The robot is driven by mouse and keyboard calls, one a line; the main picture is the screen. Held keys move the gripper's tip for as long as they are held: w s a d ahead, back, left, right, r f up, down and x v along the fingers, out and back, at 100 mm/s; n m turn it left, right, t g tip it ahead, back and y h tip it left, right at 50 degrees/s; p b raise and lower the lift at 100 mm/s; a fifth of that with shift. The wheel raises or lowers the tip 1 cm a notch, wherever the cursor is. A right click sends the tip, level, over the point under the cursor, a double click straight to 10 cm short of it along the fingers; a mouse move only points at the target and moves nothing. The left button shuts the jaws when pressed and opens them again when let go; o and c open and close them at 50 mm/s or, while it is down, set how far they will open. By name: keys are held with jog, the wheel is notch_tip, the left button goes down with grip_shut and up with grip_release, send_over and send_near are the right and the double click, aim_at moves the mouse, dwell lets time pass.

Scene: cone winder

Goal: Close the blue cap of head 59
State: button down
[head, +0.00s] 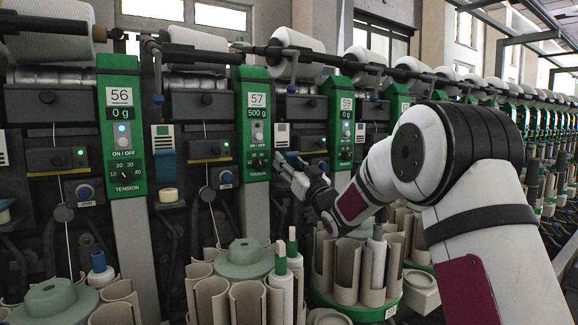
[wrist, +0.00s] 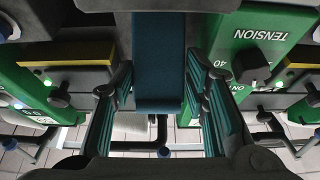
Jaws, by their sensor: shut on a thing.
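The blue cap (wrist: 160,62) is a dark teal-blue block in the middle of the wrist view. My gripper (wrist: 158,84) has its fingers on either side of the cap, shut on it; the exact contact at the fingertips is hard to make out. My gripper and arm hide part of the area below head 59.
The green panel marked TENSION (wrist: 263,45) with its black knob (wrist: 250,66) is close to the right finger in the wrist view. Below in the head view stand beige tubes (head: 247,300) and white bobbins (head: 281,282). The head 56 panel (head: 124,130) is at left.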

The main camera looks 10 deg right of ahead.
jog(key=c, duration=1.1)
grip_release()
jog(key=shift+d, duration=0.2)
jog(key=shift+v, duration=3.85)
